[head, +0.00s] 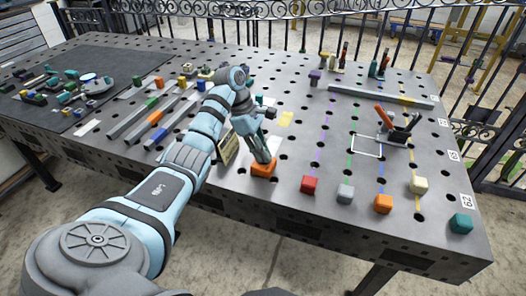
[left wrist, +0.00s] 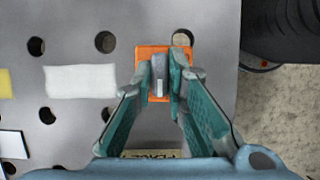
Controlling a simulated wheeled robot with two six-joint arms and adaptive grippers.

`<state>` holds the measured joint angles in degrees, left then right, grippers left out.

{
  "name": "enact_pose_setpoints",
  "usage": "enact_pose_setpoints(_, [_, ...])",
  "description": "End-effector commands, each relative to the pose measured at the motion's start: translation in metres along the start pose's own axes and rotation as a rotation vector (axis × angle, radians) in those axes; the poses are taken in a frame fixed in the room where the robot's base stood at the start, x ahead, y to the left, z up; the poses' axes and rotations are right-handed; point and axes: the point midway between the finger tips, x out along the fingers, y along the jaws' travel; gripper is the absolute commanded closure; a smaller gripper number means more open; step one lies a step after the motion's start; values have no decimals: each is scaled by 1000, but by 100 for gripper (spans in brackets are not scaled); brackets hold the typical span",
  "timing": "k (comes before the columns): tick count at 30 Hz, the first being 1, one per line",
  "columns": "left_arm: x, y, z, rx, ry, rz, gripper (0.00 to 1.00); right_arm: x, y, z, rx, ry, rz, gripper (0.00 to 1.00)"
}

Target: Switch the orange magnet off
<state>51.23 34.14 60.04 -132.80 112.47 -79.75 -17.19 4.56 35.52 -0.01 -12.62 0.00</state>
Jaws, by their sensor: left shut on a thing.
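The orange magnet (head: 263,170) is a block on the perforated metal table near its front edge, in the middle of the head view. In the left wrist view the orange magnet (left wrist: 142,68) lies under my fingertips with a grey knob (left wrist: 159,75) on its top. My left gripper (head: 262,157) reaches down onto it, and in the left wrist view my left gripper (left wrist: 161,77) is shut on the grey knob. The fingers hide part of the block. My right gripper is not in view.
Red (head: 309,185), grey (head: 345,193) and second orange (head: 383,203) blocks stand right of my gripper. A small sign (head: 228,149) stands close left of it. A white strip (left wrist: 80,80) lies on the table beside the magnet. Grey bars (head: 135,117) lie further left.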

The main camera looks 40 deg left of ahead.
Motion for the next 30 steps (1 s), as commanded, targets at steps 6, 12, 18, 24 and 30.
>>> enact_pose_setpoints(6, [0,0,0,-1,0,0,67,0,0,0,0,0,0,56])
enact_pose_setpoints(12, [0,0,0,-1,0,0,67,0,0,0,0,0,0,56])
enact_pose_setpoints(18, [-1,-1,0,-56,1,24,67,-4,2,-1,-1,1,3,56])
enact_pose_setpoints(24, [-4,-4,2,-365,4,151,67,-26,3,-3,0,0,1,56])
enact_pose_setpoints(30, [-34,-9,4,-592,0,254,67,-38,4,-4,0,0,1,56])
